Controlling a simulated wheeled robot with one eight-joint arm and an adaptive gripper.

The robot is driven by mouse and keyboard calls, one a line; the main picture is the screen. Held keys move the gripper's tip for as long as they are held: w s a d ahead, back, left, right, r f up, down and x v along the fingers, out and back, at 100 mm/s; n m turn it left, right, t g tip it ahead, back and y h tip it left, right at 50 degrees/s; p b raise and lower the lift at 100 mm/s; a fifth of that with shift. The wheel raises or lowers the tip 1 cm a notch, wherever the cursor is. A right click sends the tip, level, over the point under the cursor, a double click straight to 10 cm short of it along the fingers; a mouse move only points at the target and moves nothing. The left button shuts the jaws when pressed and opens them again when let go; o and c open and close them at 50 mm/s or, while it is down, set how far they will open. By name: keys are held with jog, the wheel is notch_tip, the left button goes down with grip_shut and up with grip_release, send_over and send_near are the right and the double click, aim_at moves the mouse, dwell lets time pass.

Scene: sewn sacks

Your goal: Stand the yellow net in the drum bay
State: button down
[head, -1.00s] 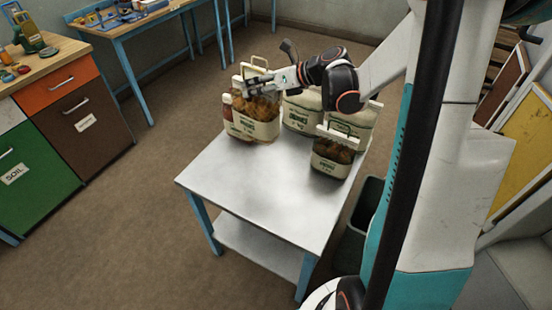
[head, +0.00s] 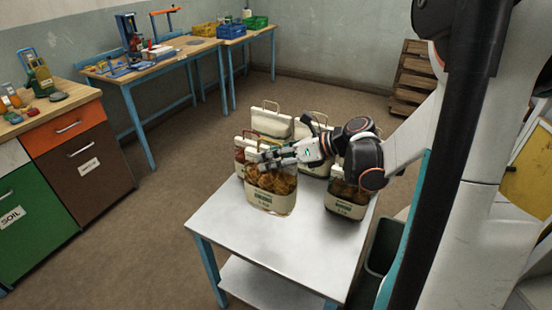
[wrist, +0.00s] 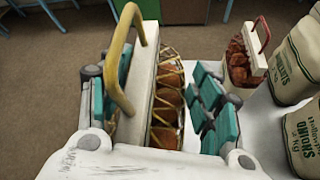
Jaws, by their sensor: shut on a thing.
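The yellow net (head: 270,199) has a pale labelled band, orange-brown contents and a white header. In the wrist view, its yellow handle and yellow mesh (wrist: 166,108) show between my gripper's teal-padded fingers. The net is upright over the left part of the white table (head: 240,230). I cannot tell whether its base touches the tabletop. I cannot make out which place is the drum bay.
A red-handled net (wrist: 239,64) stands close by, partly hidden in the head view. Pale sacks (head: 271,122) stand behind, and another brown-filled net (head: 345,205) stands at the right. The table's front is clear. A dark bin (head: 383,250) is beside it.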

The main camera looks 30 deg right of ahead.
notch_tip(320, 180, down, 15)
jog(key=b, duration=0.5)
jog(key=shift+r, duration=0.2)
jog(key=shift+b, duration=0.3)
jog(key=shift+f, duration=0.2)
jog(key=shift+c, duration=2.4)
grip_release()
jog(key=shift+r, duration=0.15)
jog(key=shift+s+d+r, duration=0.1)
jog(key=shift+s+r, duration=0.05)
jog(key=p+v, duration=0.3)
jog(key=v, duration=0.8)
jog(key=shift+s+d+p, duration=0.25)
jog(key=shift+p, duration=0.1)
jog(key=shift+r, duration=0.1)
